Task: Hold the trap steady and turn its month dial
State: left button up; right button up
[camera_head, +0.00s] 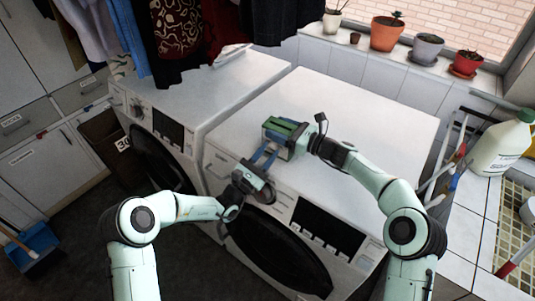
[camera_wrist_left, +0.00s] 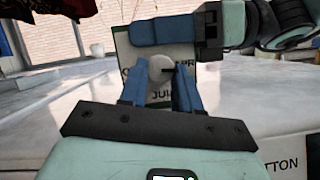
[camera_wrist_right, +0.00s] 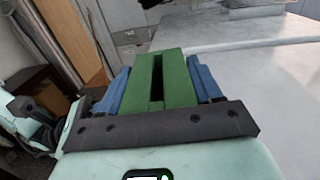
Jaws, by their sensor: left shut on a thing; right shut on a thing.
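The trap (camera_head: 279,128) is a green box with a dark slot in its top and stands on the right-hand white machine. My right gripper (camera_head: 286,138) is shut on it from the right; its blue fingers flank the green body (camera_wrist_right: 174,78) in the right wrist view. The trap's pale face shows a round grey-white month dial (camera_wrist_left: 172,65) in the left wrist view. A dark mark on the dial points right, towards "APR"; "JUL" shows below, and the left label is partly hidden. My left gripper (camera_head: 266,156) is shut on the dial, fingers either side of it.
Both arms work over the front edge of the white machine top (camera_head: 365,120). Its right and back areas are clear. Potted plants (camera_head: 386,33) stand on the sill behind, clothes hang at the back left, and a white bottle (camera_head: 497,148) stands at the right.

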pick_arm(q)
jog(key=shift+a+r+m+g+h, duration=0.1)
jog(key=shift+m+g+h, duration=0.4)
jog(key=shift+m, duration=0.95)
jog(key=shift+a+m+g+h, duration=0.15)
jog(key=shift+m+g, duration=0.55)
jog(key=shift+m, duration=0.75)
jog(key=o, duration=1.1)
jog(key=shift+c, duration=0.2)
jog(key=v, duration=1.2)
jog(key=shift+w, duration=0.1)
